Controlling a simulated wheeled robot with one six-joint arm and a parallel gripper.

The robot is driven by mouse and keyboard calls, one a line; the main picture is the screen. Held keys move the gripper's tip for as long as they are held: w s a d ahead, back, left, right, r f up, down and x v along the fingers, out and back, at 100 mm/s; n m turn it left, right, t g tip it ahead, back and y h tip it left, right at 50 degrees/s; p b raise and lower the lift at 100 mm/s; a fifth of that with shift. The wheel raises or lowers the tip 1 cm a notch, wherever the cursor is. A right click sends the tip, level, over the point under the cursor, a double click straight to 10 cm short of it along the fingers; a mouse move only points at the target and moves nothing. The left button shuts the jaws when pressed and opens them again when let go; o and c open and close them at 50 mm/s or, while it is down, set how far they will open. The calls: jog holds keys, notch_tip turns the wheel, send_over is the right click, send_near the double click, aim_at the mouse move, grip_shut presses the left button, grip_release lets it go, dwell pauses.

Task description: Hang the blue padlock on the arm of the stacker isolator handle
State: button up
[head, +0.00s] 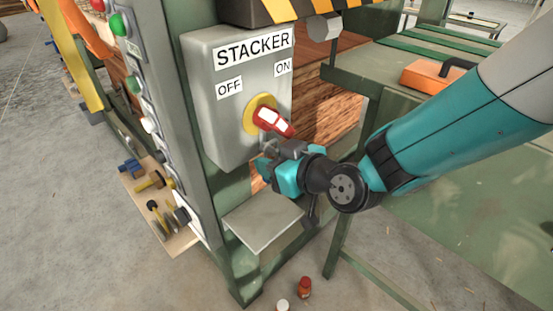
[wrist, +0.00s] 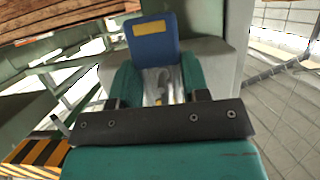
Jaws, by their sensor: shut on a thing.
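The stacker isolator handle (head: 273,121) is red with a white patch. It sits on a yellow disc on the front of a grey box and points down to the right. My gripper (head: 267,163) is just below the handle, close to the box front; contact cannot be told. In the wrist view the blue padlock (wrist: 154,46), with a yellow label, shows at the fingertips of my gripper (wrist: 158,80). The fingers are shut on it. Grey metal shows between them. In the head view the padlock is not clearly visible, hidden by the gripper.
The grey isolator box (head: 205,125) carries OFF and ON labels. A small grey shelf (head: 262,222) juts out below it. An orange case (head: 425,76) lies on the green table at right.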

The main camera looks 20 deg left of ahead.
jog(key=shift+f, duration=0.35)
jog(key=o, duration=1)
jog(key=shift+s+d, duration=0.1)
jog(key=shift+s, duration=0.05)
jog(key=shift+r+b+v, duration=0.35)
jog(key=shift+b+v, duration=2.7)
jog(key=shift+v, duration=5.75)
jog(key=s+d+f+m+g+h, duration=0.1)
jog(key=s+d+m+g+h, duration=0.25)
jog(key=d, duration=0.45)
jog(key=s+d+m+g+h, duration=0.25)
jog(key=s+d+h, duration=0.25)
jog(key=d, duration=0.4)
notch_tip(320, 180, up, 12)
jog(key=p, duration=1.2)
